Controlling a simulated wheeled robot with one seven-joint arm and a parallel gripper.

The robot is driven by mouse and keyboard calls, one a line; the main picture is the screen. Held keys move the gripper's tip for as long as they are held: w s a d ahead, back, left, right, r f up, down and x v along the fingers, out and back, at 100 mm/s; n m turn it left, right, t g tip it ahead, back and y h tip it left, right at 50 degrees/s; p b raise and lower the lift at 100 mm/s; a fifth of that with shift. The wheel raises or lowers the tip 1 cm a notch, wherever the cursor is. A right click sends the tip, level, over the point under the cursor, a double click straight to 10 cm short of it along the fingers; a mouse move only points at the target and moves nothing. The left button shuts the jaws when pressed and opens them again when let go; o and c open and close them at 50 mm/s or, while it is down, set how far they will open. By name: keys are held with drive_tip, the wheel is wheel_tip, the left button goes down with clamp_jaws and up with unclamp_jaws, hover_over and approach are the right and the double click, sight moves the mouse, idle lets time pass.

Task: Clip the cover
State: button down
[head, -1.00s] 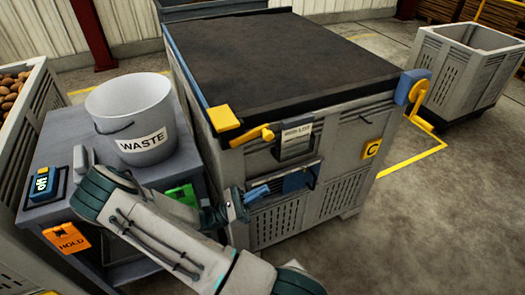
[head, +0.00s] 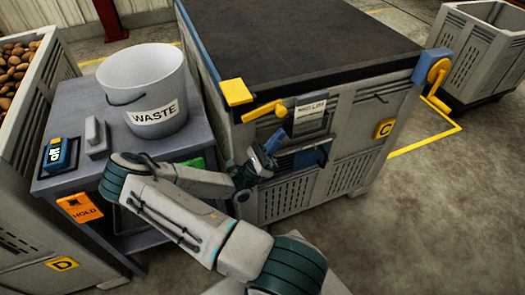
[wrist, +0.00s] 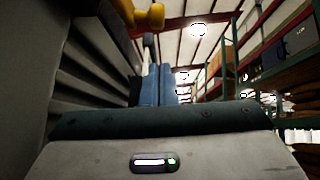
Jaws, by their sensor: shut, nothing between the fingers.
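A dark cover (head: 300,45) lies flat over the top of the grey crate marked C (head: 345,170). At the crate's near left corner is a yellow block (head: 236,92), with a yellow handle (head: 262,111) beside it just under the cover's front edge. A yellow crank-like lever on a blue mount (head: 436,72) sits at the right corner. My gripper (head: 272,143) is shut and empty, in front of the crate's front wall below the yellow handle. Its blue fingers (wrist: 157,85) are together in the wrist view, pointing up, with a yellow part (wrist: 150,17) above them.
A label holder (head: 309,113) and a blue pocket (head: 308,156) are on the crate's front, right of my gripper. A side table (head: 115,85) on the left carries a WASTE bucket (head: 146,100). A potato crate (head: 40,95) stands farther left.

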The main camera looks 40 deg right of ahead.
drive_tip(key=r, duration=0.4)
drive_tip(key=shift+w+r+p, duration=0.15)
drive_tip(key=shift+w+p, duration=0.15)
